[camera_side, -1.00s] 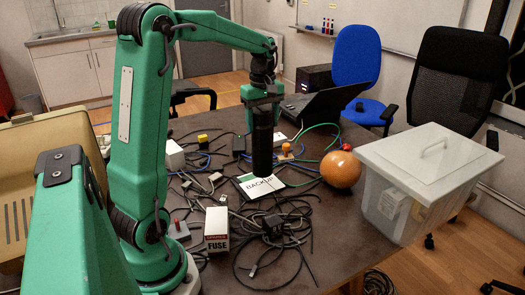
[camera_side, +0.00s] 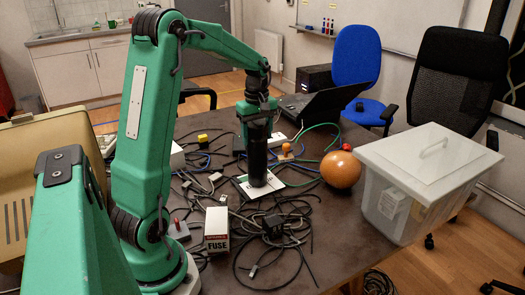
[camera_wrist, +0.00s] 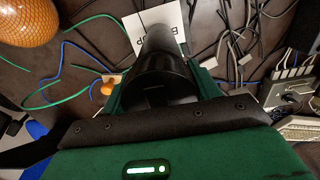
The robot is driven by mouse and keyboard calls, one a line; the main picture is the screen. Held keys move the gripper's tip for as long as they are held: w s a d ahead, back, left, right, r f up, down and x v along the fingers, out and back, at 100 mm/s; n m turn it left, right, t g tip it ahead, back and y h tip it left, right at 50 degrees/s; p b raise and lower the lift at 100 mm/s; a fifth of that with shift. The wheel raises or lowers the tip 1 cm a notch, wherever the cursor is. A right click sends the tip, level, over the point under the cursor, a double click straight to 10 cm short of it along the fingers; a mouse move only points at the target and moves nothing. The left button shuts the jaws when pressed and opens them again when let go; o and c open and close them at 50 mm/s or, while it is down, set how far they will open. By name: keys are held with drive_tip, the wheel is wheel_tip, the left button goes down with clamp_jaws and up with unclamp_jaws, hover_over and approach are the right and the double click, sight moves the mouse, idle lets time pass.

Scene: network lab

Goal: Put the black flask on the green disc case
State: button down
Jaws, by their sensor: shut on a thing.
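The black flask (camera_side: 257,160) is a tall dark cylinder, held upright in my gripper (camera_side: 257,118), whose jaws are shut around its upper part. In the wrist view the flask (camera_wrist: 160,65) runs away from the jaws toward the disc case (camera_wrist: 175,15). The disc case (camera_side: 275,185) lies flat on the table, white with dark lettering; the flask hides its middle. The flask's base is over the case and appears at or very near its surface; I cannot tell whether they touch.
Tangled black cables (camera_side: 275,235) lie in front of the case. An orange ball (camera_side: 340,169) and a lidded clear box (camera_side: 420,185) stand to the right. A fuse box (camera_side: 217,230) stands front left, an orange-topped stamp (camera_side: 285,151) just behind the case.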

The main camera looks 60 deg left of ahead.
drive_tip(key=shift+f, duration=0.2)
drive_tip(key=shift+c, duration=1.9)
unclamp_jaws()
drive_tip(key=shift+f, duration=0.1)
wheel_tip(320, 180, up, 12)
drive_tip(key=shift+r, duration=0.2)
